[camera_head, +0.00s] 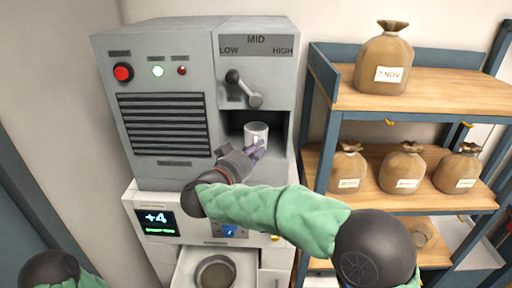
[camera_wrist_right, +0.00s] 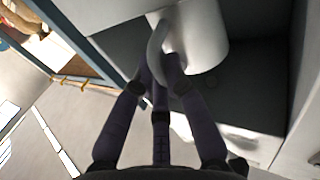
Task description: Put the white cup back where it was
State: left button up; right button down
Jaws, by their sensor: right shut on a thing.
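The white cup (camera_head: 256,132) stands upright in the dark recess of the grey machine in the head view. My right gripper (camera_head: 256,150) reaches in from below and is shut on the cup. In the right wrist view the purple fingers (camera_wrist_right: 160,72) close around the handle of the cup (camera_wrist_right: 200,35). Whether the cup's base touches the recess floor cannot be told. My left arm shows only at the lower left corner, and its gripper is out of view.
The grey machine (camera_head: 165,55) has a lever (camera_head: 243,88) above the recess. An open drawer (camera_head: 245,262) sits below the display. Shelves (camera_head: 440,85) at right hold several tied brown sacks (camera_head: 384,60). The recess walls are close around the cup.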

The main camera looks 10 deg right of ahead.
jog(key=shift+s+f, duration=0.1)
jog(key=shift+f, duration=0.05)
jog(key=c, duration=1.3)
grip_release()
jog(key=shift+o, duration=0.2)
jog(key=shift+r, duration=0.2)
jog(key=b+v, duration=0.2)
jog(key=v, duration=1)
